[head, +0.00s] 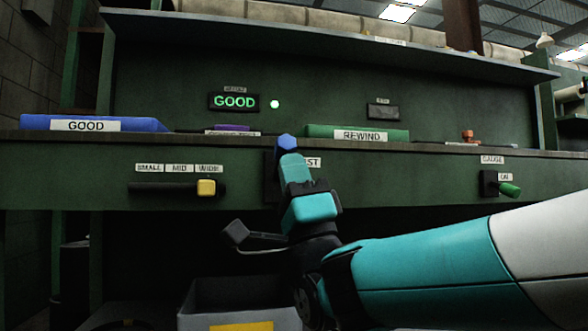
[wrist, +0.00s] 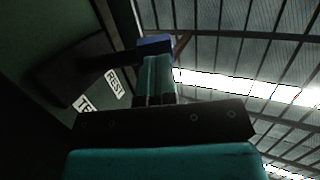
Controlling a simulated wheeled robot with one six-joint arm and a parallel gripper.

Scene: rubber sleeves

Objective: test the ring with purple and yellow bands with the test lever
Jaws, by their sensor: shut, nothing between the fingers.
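My gripper (head: 290,160) points up in front of the bench edge, its fingers shut and empty. A blue knob (head: 287,142) shows just past the fingertips, seemingly the end of the test lever; in the wrist view the blue piece (wrist: 155,44) sits at the tips. I cannot tell whether they touch. The lever's dark plate (head: 270,178) is partly hidden behind my gripper, and its label is half covered. The wrist view shows the labels REST (wrist: 114,82) and TEST. A low purple shape (head: 232,128) lies behind a label on the bench; no yellow band is visible.
A lit display (head: 234,102) reads GOOD, with a bright lamp (head: 274,104) beside it. A blue GOOD tray (head: 140,124) is left, a green REWIND tray (head: 318,130) right of centre. A yellow-knobbed slider (head: 206,188) and green-handled gauge lever (head: 509,189) are on the front. A grey bin (head: 240,296) stands below.

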